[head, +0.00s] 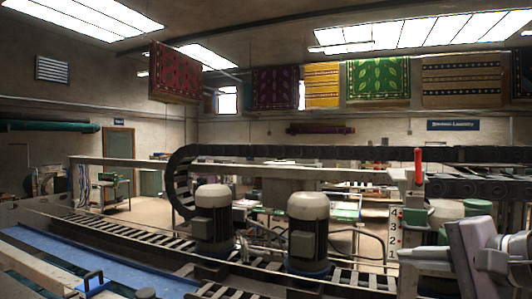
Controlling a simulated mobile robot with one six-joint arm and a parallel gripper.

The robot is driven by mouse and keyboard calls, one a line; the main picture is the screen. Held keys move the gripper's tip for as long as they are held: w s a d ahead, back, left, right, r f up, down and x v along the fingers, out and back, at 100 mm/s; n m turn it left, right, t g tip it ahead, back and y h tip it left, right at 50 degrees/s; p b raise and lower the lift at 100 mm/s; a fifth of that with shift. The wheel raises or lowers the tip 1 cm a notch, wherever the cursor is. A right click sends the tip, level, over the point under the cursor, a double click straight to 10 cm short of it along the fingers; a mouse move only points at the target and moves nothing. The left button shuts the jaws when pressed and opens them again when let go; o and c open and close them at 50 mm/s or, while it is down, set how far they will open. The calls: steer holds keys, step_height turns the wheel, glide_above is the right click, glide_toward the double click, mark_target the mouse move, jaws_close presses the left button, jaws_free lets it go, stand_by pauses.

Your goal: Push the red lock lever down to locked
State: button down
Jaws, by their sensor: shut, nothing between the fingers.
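The red lock lever (418,165) stands upright at the right of the head view, on top of a pale post at the end of the long rail. My gripper (404,254) is at the lower right, its narrow grey fingers pointing left and shut with nothing in them. In the picture it is below the lever and apart from it. The lever's lower end and pivot are too small to make out clearly.
A numbered plate (395,228) is on the post under the lever. A black cable chain (300,152) runs along the rail. Two grey motors (308,228) stand on the machine. A blue bed (50,258) lies at lower left. Rugs (378,79) hang high behind.

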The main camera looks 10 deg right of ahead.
steer(key=s+d+r+m+t+h+p, duration=0.1)
steer(key=s+d+r+t+p, duration=0.1)
steer(key=d+r, duration=0.5)
steer(key=s+d+r+m+t+h+p, duration=0.1)
steer(key=s+d+r+t+h+p, duration=0.1)
steer(key=d+r, duration=0.5)
steer(key=shift+s+d+r+p, duration=0.4)
steer(key=shift+s+r, duration=0.1)
steer(key=shift+r, duration=0.4)
steer(key=p, duration=0.3)
glide_toward(417, 167)
steer(key=w+d+r, duration=0.1)
steer(key=w+d, duration=0.2)
steer(key=d, duration=0.1)
steer(key=w+a, duration=0.1)
steer(key=w+a+p, duration=0.1)
steer(key=w, duration=0.1)
steer(key=shift+w+a, duration=0.25)
steer(key=shift+a, duration=0.05)
steer(key=shift+d+f, duration=0.1)
